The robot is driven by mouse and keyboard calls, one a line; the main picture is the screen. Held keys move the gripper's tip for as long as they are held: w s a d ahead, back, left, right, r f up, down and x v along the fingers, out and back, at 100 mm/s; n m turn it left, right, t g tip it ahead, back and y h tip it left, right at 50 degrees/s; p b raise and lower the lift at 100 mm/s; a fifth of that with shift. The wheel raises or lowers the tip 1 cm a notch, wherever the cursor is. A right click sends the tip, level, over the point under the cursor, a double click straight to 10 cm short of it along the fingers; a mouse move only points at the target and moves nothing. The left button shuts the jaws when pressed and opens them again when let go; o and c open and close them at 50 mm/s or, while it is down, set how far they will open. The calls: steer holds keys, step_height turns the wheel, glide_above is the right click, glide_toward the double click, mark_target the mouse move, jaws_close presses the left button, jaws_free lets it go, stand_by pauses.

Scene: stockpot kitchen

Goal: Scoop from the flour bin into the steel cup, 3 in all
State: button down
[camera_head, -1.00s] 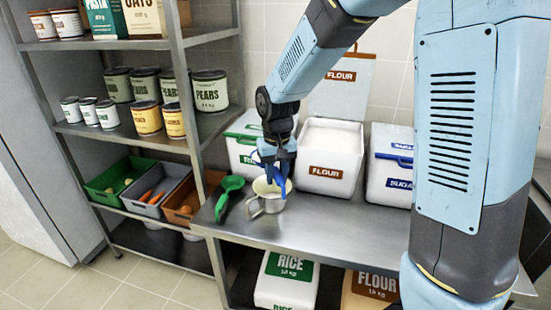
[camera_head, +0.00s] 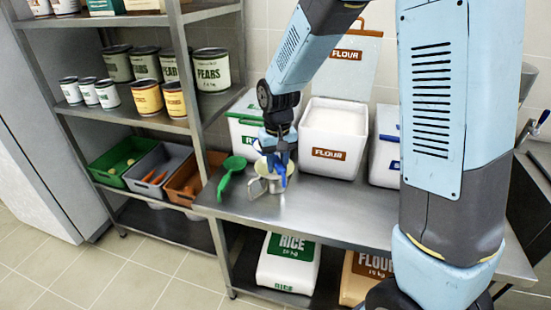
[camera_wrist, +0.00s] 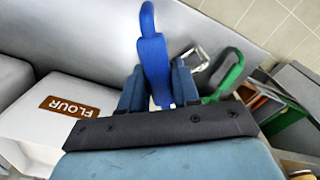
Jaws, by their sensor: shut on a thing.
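My gripper (camera_head: 280,158) is shut on a blue scoop (camera_head: 284,178) and holds it at the steel cup (camera_head: 266,182), in front of the flour bin. In the wrist view my gripper (camera_wrist: 158,88) grips the blue scoop (camera_wrist: 154,62), and the steel cup (camera_wrist: 212,66) shows partly beyond the right finger. The cup stands upright on the steel counter. A pale patch shows at its mouth; I cannot tell whether it is flour. The white flour bin (camera_head: 335,138) is open with its lid raised, and white flour shows inside. The scoop's bowl contents are hidden.
A green scoop (camera_head: 232,172) lies left of the cup. A rice bin (camera_head: 243,122) with a green lid stands left of the flour bin, and a blue-lidded bin (camera_head: 386,150) stands right. A shelf (camera_head: 190,120) with cans is at the left. The counter's front (camera_head: 330,215) is clear.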

steer(key=shift+f, duration=0.55)
steer(key=shift+w+d+r+g+y, duration=0.15)
steer(key=shift+r+g+y, duration=0.1)
steer(key=shift+y, duration=0.7)
steer(key=shift+s+d+r+g+y, duration=0.1)
steer(key=shift+d+r+g+y, duration=0.15)
steer(key=shift+y, duration=0.65)
steer(key=shift+w+d+r+g+y, duration=0.1)
steer(key=shift+r+g+y, duration=0.15)
steer(key=shift+y, duration=0.7)
steer(key=shift+w+d+f+g+y, duration=0.25)
steer(key=shift+d+g+y, duration=0.5)
steer(key=shift+y, duration=1.7)
steer(key=shift+w+d+f+g+y, duration=0.3)
steer(key=shift+d+y, duration=0.7)
steer(key=shift+y, duration=1.5)
steer(key=shift+w+d+f+g+y, duration=0.1)
steer(key=shift+d+f+g+y, duration=0.45)
steer(key=shift+y, duration=1.9)
steer(key=shift+d+r, duration=0.25)
steer(key=shift+d, duration=0.1)
